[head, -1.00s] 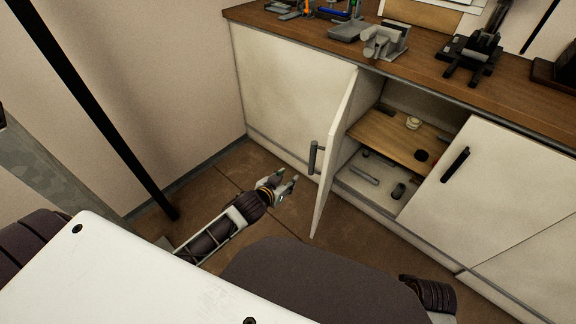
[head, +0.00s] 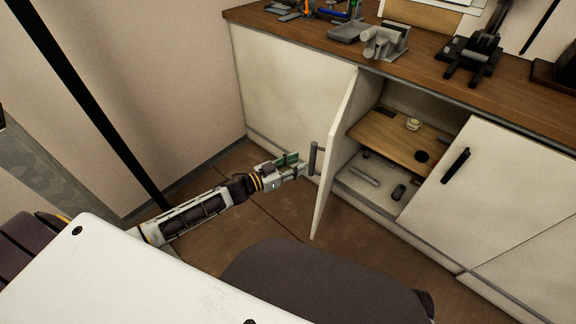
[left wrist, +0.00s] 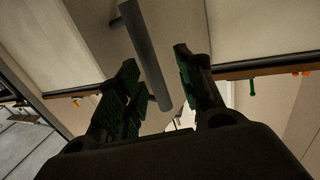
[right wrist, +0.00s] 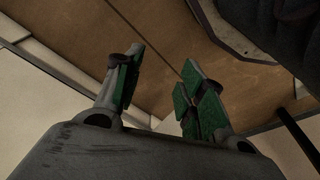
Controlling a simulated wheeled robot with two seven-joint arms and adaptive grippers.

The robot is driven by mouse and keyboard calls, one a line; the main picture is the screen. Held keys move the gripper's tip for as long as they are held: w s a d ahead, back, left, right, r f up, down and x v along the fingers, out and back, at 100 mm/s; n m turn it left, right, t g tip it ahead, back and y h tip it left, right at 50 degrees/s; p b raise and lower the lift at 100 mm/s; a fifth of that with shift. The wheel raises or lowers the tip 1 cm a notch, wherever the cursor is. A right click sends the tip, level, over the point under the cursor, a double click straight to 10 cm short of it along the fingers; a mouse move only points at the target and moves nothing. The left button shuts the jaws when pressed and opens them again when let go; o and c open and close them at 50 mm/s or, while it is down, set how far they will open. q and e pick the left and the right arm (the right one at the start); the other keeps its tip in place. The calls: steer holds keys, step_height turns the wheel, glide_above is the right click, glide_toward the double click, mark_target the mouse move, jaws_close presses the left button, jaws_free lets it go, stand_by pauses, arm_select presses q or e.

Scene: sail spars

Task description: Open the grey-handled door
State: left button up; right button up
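The grey-handled door (head: 338,150) is a white cabinet door that stands ajar, swung out from the cabinet. Its grey bar handle (head: 312,159) is upright on the door's outer face. My left gripper (head: 296,165) is right at the handle in the head view. In the left wrist view the handle (left wrist: 146,52) passes between the two spread fingers of my left gripper (left wrist: 160,85), which are not closed on it. My right gripper (right wrist: 160,82) is open and empty over brown floor in the right wrist view; it is not visible in the head view.
Inside the open cabinet is a wooden shelf (head: 390,138) with small items. A closed white door with a black handle (head: 455,165) is to its right. The wooden countertop (head: 420,50) holds several tools. A black pole (head: 90,105) stands left, near my left arm.

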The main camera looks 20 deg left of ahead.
arm_select(q)
steer(key=shift+s+a+m+g+h, duration=0.35)
steer(key=shift+a+m+g+h, duration=0.2)
steer(key=shift+m+g+h, duration=0.3)
steer(key=shift+s+a+m+g+h, duration=0.35)
steer(key=shift+a+m+g+h, duration=0.25)
steer(key=shift+h, duration=0.35)
arm_select(e)
steer(key=shift+s+a+f, duration=0.15)
steer(key=shift+s+f, duration=0.1)
steer(key=shift+f, duration=0.6)
steer(key=shift+s+a+f, duration=0.1)
steer(key=shift+s+f, duration=0.15)
steer(key=shift+f, duration=0.55)
arm_select(q)
steer(key=shift+d, duration=0.1)
